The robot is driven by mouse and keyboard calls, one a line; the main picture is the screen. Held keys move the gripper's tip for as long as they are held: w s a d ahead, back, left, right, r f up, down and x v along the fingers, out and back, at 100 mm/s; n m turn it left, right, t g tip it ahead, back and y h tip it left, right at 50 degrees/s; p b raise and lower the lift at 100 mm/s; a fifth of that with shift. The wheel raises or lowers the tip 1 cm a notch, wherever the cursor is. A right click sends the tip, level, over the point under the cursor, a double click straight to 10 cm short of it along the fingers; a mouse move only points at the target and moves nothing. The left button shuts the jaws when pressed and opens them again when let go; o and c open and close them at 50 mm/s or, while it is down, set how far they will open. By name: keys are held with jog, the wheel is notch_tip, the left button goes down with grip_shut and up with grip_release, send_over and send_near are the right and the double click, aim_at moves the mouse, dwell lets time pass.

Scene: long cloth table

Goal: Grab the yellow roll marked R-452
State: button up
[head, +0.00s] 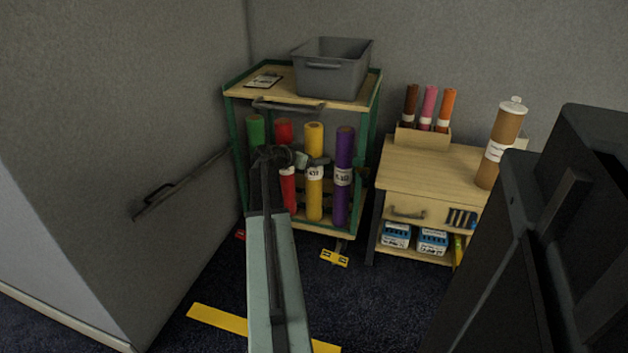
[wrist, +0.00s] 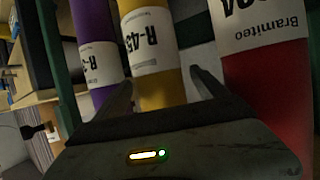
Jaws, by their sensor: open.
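The yellow roll (head: 314,200) stands upright in the green-framed cart, between a red roll (head: 284,133) and a purple roll (head: 343,205). Its white label is partly readable. In the wrist view the yellow roll (wrist: 158,88) shows between my two fingers, with label text starting "R-45". My gripper (head: 318,160) is open in front of its upper part; the fingers (wrist: 163,90) point toward it, one on each side. I cannot tell whether they touch it. The red roll (wrist: 265,90) is close to the right finger, and the purple roll (wrist: 95,60) is beyond the left finger.
A green roll (head: 256,132) stands at the cart's left. A wooden cabinet (head: 430,172) with more rolls stands right. A wall is close on the left.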

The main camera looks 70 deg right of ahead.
jog(key=shift+d+f, duration=0.1)
jog(key=shift+d, duration=0.1)
grip_shut()
